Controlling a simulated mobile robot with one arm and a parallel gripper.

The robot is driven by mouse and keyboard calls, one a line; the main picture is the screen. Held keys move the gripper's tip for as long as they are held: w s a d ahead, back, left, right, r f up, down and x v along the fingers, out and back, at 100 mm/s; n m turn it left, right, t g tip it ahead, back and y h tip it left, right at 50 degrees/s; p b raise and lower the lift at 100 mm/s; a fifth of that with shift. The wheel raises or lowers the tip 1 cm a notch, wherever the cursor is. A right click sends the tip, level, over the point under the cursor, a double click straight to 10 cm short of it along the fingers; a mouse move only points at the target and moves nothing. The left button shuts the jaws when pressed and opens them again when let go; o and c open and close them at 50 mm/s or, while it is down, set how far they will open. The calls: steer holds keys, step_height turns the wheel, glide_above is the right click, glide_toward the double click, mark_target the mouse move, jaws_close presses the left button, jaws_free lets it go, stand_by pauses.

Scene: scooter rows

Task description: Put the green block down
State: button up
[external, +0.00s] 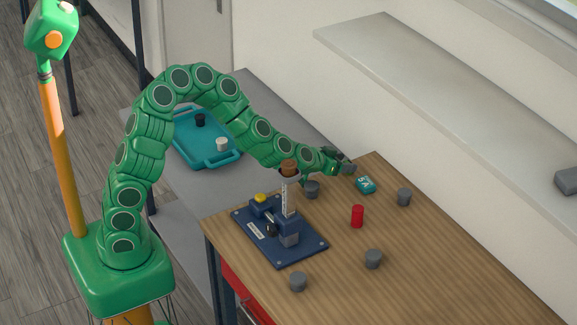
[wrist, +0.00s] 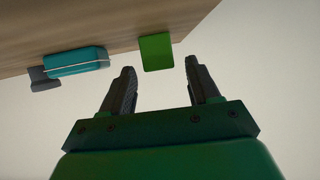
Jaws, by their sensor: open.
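The green block (wrist: 156,52) shows in the wrist view against the wooden table top, just beyond my fingertips and between their lines. My gripper (wrist: 160,68) is open, with clear space between its two dark fingers and nothing held there. In the external view my gripper (external: 346,166) is at the far edge of the wooden table, near the wall. I cannot make out the green block in that view; the arm's own green may hide it.
A teal labelled box (external: 365,185) lies close to my gripper; it also shows in the wrist view (wrist: 76,61). A red cylinder (external: 357,216) and several grey knobs (external: 404,196) stand on the wooden table (external: 450,265). A blue fixture (external: 309,247) is at left. The table's front right is clear.

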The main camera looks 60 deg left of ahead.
steer(key=shift+v, duration=3.7)
